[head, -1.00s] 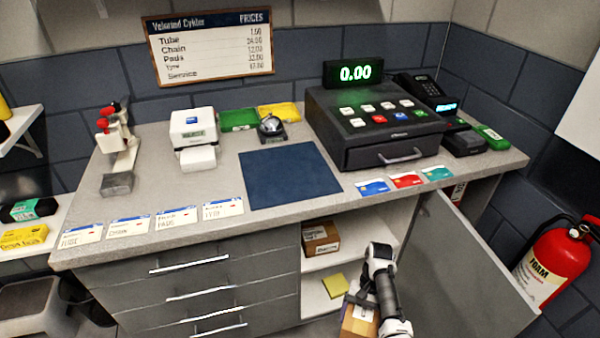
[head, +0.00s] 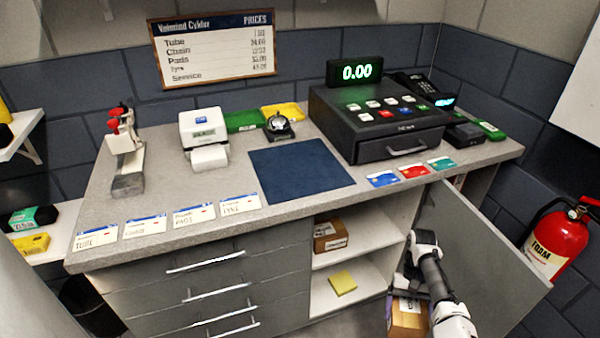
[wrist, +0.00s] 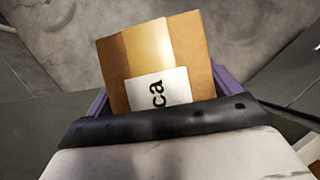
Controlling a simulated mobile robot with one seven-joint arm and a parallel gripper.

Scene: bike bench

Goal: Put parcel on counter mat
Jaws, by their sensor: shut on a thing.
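The parcel (head: 407,318) is a brown cardboard box with a white label, low in front of the cabinet's open door. In the wrist view the parcel (wrist: 189,50) shows tan tape and a label with dark letters. My gripper (wrist: 165,98) is shut on it, with purple finger parts at both sides. In the head view my gripper (head: 408,290) is below the counter top, and my arm partly hides it. The counter mat (head: 300,172) is a flat dark blue square on the grey counter, bare on top.
Another small brown box (head: 330,235) stands on the cabinet's upper shelf, with a yellow pad (head: 342,283) below. The open door (head: 480,255) is right of my arm. A cash register (head: 380,125), cards (head: 413,171) and a service bell (head: 278,127) surround the mat. A fire extinguisher (head: 560,240) is at right.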

